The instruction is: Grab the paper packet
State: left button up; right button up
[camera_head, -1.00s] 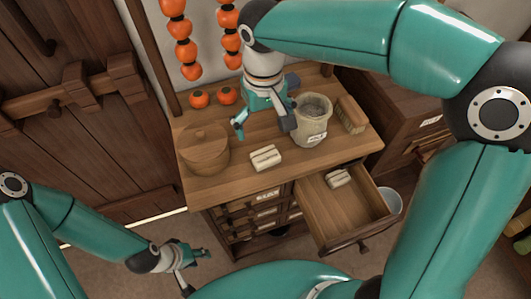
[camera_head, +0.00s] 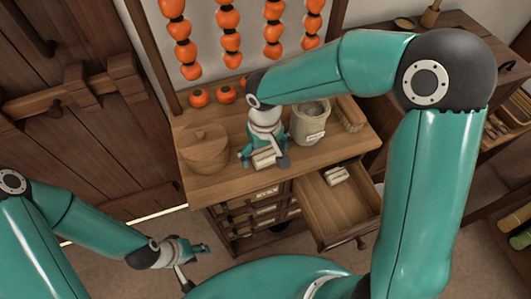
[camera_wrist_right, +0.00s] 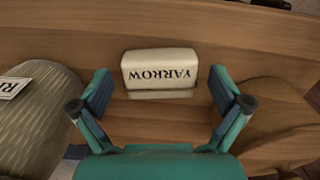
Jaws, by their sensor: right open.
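A cream paper packet (camera_head: 264,158) lies on the cabinet top. In the right wrist view the packet (camera_wrist_right: 160,70) shows the word YARROW upside down. My right gripper (camera_head: 264,161) is over it, pointing down. In the wrist view the open fingers of my right gripper (camera_wrist_right: 160,85) stand on either side of the packet's near edge, with gaps on both sides. A second pale packet (camera_head: 337,175) lies in the open drawer (camera_head: 330,208). My left gripper (camera_head: 193,264) is low at the left, away from the cabinet, with its fingers apart and empty.
A round lidded wooden box (camera_head: 205,150) stands left of the packet. A labelled sack (camera_head: 310,122) and a brush (camera_head: 350,113) stand to the right. Persimmons (camera_head: 227,94) sit at the back below hanging strings. The drawer juts out at front right.

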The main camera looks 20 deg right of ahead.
jog(key=c, duration=1.1)
jog(key=shift+r, duration=0.1)
